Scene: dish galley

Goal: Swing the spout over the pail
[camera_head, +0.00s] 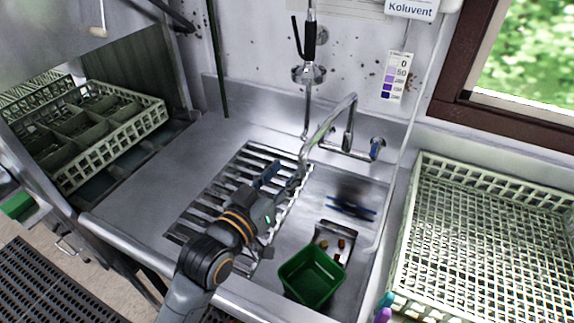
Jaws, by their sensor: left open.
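The metal spout (328,122) rises from the wall tap, bends at the top and slopes down to the left. Its outlet end is over the slatted rack (254,160), left of and behind the pail. The green pail (312,277) stands in the front of the sink basin, open at the top. My left gripper (281,179) is open, just in front of the spout's outlet end, with its right finger close to it. I cannot tell whether they touch. My left arm covers part of the rack. My right gripper is out of view.
A blue-handled tap (376,148) sits right of the spout, and a hanging spray hose (309,45) behind it. Blue utensils (352,207) lie in the basin. A pale crate (485,250) stands at right, another crate (115,135) at left. The left drainboard (160,185) is clear.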

